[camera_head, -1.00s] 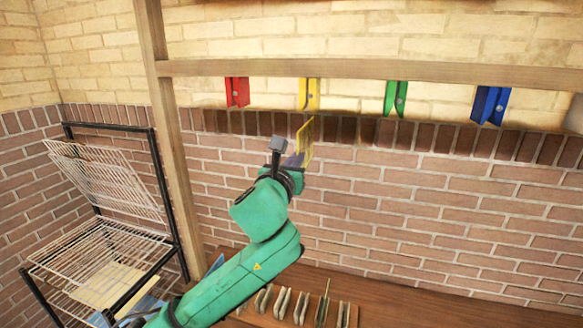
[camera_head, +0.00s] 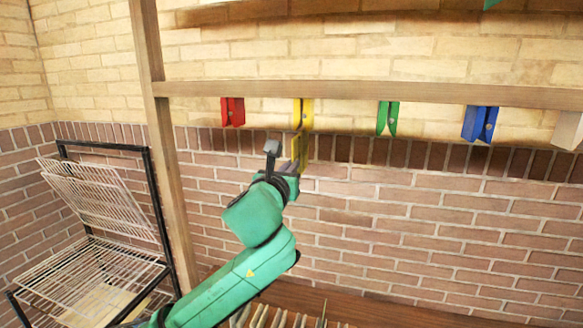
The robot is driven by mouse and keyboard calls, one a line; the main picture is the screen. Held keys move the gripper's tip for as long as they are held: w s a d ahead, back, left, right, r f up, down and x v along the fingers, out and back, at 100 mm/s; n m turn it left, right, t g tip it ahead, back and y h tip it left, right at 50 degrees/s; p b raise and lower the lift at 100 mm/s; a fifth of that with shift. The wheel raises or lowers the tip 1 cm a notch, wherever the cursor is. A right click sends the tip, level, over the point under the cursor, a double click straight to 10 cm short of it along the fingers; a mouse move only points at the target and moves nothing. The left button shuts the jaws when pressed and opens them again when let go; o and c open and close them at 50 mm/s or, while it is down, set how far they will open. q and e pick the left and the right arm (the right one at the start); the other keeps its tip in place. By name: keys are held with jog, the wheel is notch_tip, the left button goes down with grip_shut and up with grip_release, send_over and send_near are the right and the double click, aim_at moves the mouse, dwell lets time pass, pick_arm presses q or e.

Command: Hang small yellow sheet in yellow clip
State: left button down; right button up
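The yellow clip (camera_head: 303,111) hangs from the wooden rail, second from the left. My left gripper (camera_head: 296,168) is raised just below it, seen from behind. A small yellow sheet (camera_head: 301,150) stands upright in the gripper, which appears shut on it; the fingertips are mostly hidden. The sheet's top edge reaches the lower end of the yellow clip. I cannot tell whether it is between the jaws or only in front of or below them. My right gripper is not in view.
Red (camera_head: 232,112), green (camera_head: 388,118) and blue (camera_head: 481,123) clips hang from the same wooden rail (camera_head: 350,94). A wire drying rack (camera_head: 95,265) stands at the left. A wooden table (camera_head: 370,308) with several upright slats lies below. A brick wall is behind.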

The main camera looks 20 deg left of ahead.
pick_arm(q)
jog(key=shift+r, duration=0.25)
dwell(0.4)
jog(key=shift+r, duration=2.05)
jog(key=c, duration=0.8)
grip_release()
jog(key=shift+o, duration=0.2)
jog(key=s, duration=0.7)
